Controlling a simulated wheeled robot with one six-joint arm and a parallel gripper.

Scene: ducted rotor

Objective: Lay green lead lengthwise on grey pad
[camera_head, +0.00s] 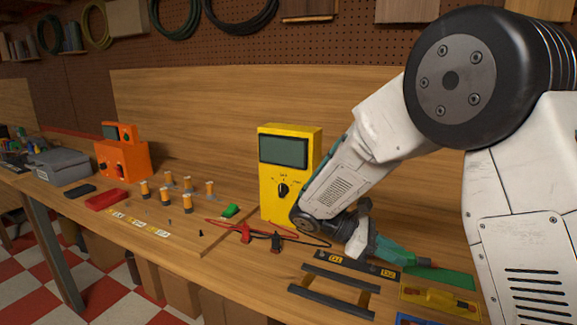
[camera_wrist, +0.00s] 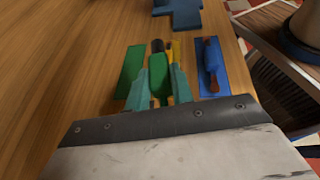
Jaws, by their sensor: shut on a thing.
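My gripper (camera_wrist: 160,88) has teal fingers, shut on the green lead (camera_wrist: 158,72) between them. The lead has a dark end (camera_wrist: 157,46) pointing away from my wrist. In the head view my gripper (camera_head: 372,246) and the green lead (camera_head: 397,255) are low over the bench, left of a flat green pad (camera_head: 446,277). I cannot tell the lead's height above the bench. In the wrist view the green pad (camera_wrist: 130,72) lies to the left of the lead. I cannot pick out a grey pad; my gripper and the lead may hide it.
A yellow pad with a yellow lead (camera_head: 440,301) and a blue pad (camera_wrist: 211,80) with a blue-and-red lead lie nearby. A yellow meter (camera_head: 287,170) stands behind. A dark frame (camera_head: 332,287) and black marked strip (camera_head: 357,265) lie in front.

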